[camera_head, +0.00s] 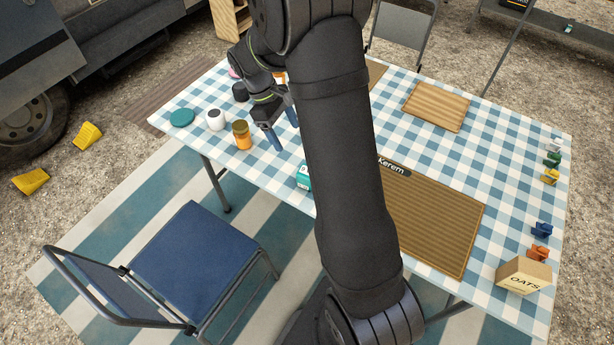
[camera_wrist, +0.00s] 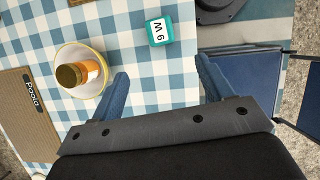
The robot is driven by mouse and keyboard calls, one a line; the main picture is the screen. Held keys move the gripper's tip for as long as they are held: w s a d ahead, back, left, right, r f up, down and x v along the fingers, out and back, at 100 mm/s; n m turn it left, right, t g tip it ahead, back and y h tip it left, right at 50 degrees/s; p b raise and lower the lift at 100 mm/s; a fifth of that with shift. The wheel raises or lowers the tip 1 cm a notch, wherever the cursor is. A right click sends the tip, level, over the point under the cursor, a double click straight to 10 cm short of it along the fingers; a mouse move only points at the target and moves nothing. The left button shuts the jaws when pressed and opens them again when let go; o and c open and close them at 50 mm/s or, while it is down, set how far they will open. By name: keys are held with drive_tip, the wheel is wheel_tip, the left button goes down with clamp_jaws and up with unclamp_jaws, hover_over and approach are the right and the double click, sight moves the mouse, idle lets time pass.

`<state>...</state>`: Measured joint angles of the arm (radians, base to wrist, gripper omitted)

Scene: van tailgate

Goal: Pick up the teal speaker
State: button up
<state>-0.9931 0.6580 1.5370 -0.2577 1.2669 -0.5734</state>
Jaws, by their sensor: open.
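A flat, round teal thing (camera_head: 182,117), which looks like the speaker, lies near the left corner of the checked table in the head view. It does not show in the wrist view. My gripper (camera_head: 284,128) is open and empty above the table, to the right of the round thing and apart from it. Its two blue fingers are spread in the wrist view (camera_wrist: 162,80). A teal box with a white label (camera_wrist: 158,32) lies beyond the fingertips in the wrist view. My arm partly covers this box (camera_head: 303,176) in the head view.
A white round item (camera_head: 215,120), an amber jar (camera_head: 241,135) and a dark cylinder (camera_head: 240,92) stand between the round teal thing and my gripper. Another amber jar (camera_wrist: 92,72) stands on a yellow-rimmed plate (camera_wrist: 60,58). A blue chair (camera_head: 205,257) stands before the table.

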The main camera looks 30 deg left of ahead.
drive_tip(key=x, duration=1)
drive_tip(key=shift+d+f, duration=0.1)
drive_tip(key=shift+f, duration=0.15)
drive_tip(key=shift+x, duration=2.65)
drive_tip(key=shift+d, duration=0.1)
drive_tip(key=c, duration=1.2)
